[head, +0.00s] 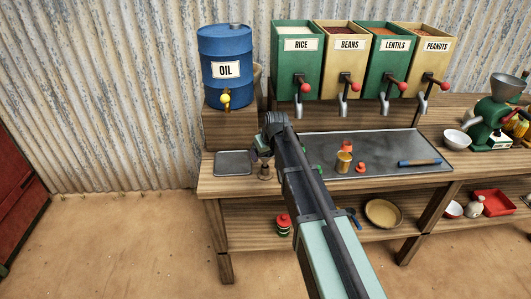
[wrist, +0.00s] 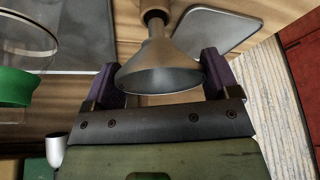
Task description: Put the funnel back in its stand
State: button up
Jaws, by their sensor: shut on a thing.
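The grey metal funnel (wrist: 158,72) sits between the purple fingers of my gripper (wrist: 160,66) in the wrist view, and the gripper is shut on it. Its wide mouth faces the camera, and its narrow spout points at the brown stand (wrist: 153,14). The spout's end overlaps the stand's dark opening; I cannot tell whether it is inside. In the head view my gripper (head: 262,148) is low over the left part of the bench, just above the small stand (head: 264,172). The funnel is hard to make out there.
A small grey tray (head: 233,169) lies left of the stand. The blue oil drum (head: 226,60) stands behind on a raised block.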

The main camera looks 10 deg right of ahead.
dwell(0.3)
jog(key=shift+f+b, duration=0.7)
jog(key=shift+b, duration=0.05)
jog(key=shift+f, duration=0.1)
jog(key=shift+f+b, duration=0.6)
jog(key=shift+b, duration=0.1)
jog(key=o, duration=0.8)
